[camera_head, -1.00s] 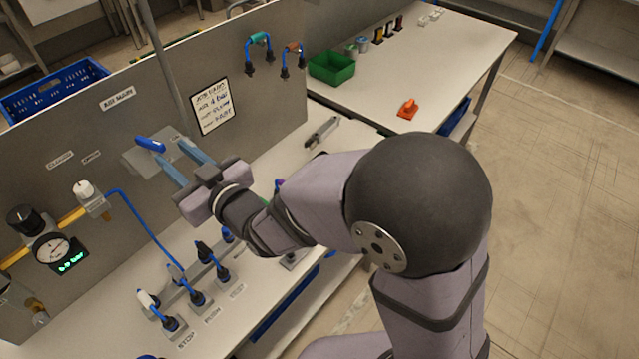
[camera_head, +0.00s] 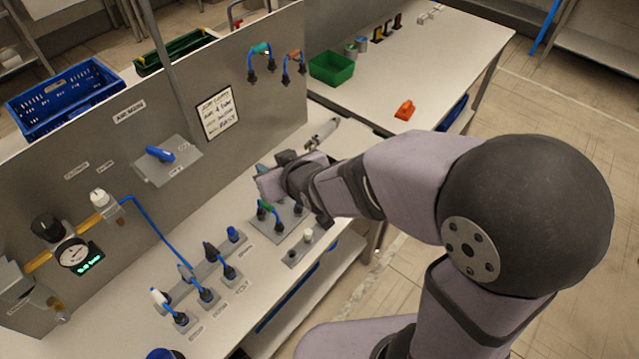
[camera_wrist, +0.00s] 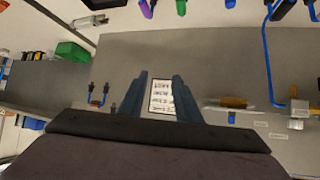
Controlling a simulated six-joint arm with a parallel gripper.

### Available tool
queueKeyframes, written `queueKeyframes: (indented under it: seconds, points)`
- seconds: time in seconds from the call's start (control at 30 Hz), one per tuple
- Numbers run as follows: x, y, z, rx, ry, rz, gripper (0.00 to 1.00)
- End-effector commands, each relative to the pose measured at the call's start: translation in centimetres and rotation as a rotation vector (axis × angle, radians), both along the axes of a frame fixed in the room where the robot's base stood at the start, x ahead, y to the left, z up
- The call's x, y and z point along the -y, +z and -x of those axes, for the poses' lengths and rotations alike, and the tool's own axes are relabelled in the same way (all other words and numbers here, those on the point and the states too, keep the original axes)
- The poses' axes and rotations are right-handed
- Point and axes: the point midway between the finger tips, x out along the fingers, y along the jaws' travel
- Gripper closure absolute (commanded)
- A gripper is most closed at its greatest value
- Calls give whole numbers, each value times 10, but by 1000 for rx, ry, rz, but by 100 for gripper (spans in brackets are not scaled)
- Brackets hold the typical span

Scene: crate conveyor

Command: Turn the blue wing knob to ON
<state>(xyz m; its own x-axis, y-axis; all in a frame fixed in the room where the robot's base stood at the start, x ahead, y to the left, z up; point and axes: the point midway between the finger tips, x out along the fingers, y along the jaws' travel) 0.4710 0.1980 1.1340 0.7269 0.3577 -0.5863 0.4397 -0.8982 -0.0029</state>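The blue wing knob (camera_head: 160,153) sits on a tilted grey plate (camera_head: 185,152) on the upright panel, under a sign that seems to read AIR MAIN. Its wing slants down to the right in the head view. Small markings on the plate are too small to read. My gripper (camera_head: 260,170) is well to the right of the knob, in front of the panel and apart from it. Its fingers are partly hidden in the head view. In the wrist view my gripper (camera_wrist: 158,76) shows two blue-grey fingers spread with an empty gap, the framed notice behind it.
The framed notice (camera_head: 218,114) hangs right of the knob. The gauge (camera_head: 74,255) and white regulator knob (camera_head: 99,197) are to its left, with a blue hose (camera_head: 150,218). Several levers and plugs stand on the bench below. The panel between knob and gripper is clear.

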Motion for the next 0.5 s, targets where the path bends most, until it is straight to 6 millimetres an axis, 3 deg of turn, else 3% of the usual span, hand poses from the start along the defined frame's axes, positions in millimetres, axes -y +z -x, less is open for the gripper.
queueKeyframes:
  seconds: [0.5]
  points:
    - [75, -26, 31, -252, -137, 109, 70]
